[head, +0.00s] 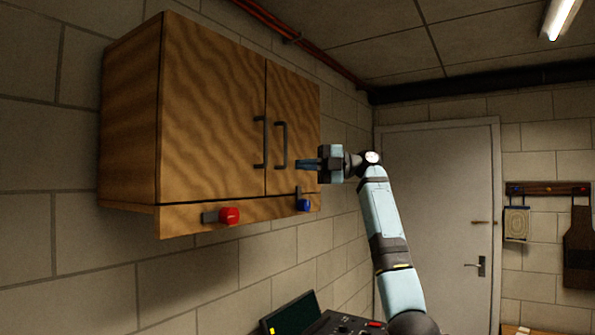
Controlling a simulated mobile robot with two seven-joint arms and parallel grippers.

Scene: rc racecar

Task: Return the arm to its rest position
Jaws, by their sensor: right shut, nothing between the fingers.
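My right arm rises from the bottom of the head view and bends left at the wrist. My right gripper (308,164) is shut and empty, pointing left. In the picture it lies in front of the right door of the wooden wall cabinet (212,110), just right of the dark door handles (281,145). I cannot tell whether the fingertips touch the door. Both cabinet doors look closed. My left gripper is not in view.
A red knob (229,215) and a blue knob (304,204) sit along the cabinet's lower edge. A dark console (318,318) stands below. A grey door (435,215) is at the back.

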